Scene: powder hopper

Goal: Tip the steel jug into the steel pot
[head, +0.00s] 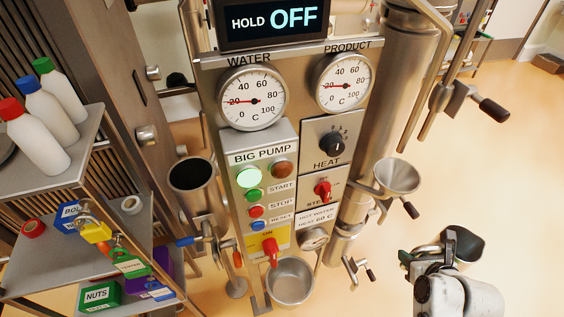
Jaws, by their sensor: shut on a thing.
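The steel jug (468,247) is at the lower right in the head view, with its dark open mouth showing. It looks tilted; I cannot see its contents. My gripper (433,260) is shut on the steel jug at its left side, and my wrist hides part of the jug. The steel pot (290,284) is an open, empty-looking round vessel low at the foot of the panel. The jug is well to the right of the pot and apart from it.
A steel funnel (397,175) juts from the column right of the panel (268,150), between jug and panel. Valve handles (358,268) stick out right of the pot. A dark-mouthed steel cylinder (192,175) and a shelf cart (60,175) stand left. Open floor lies right.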

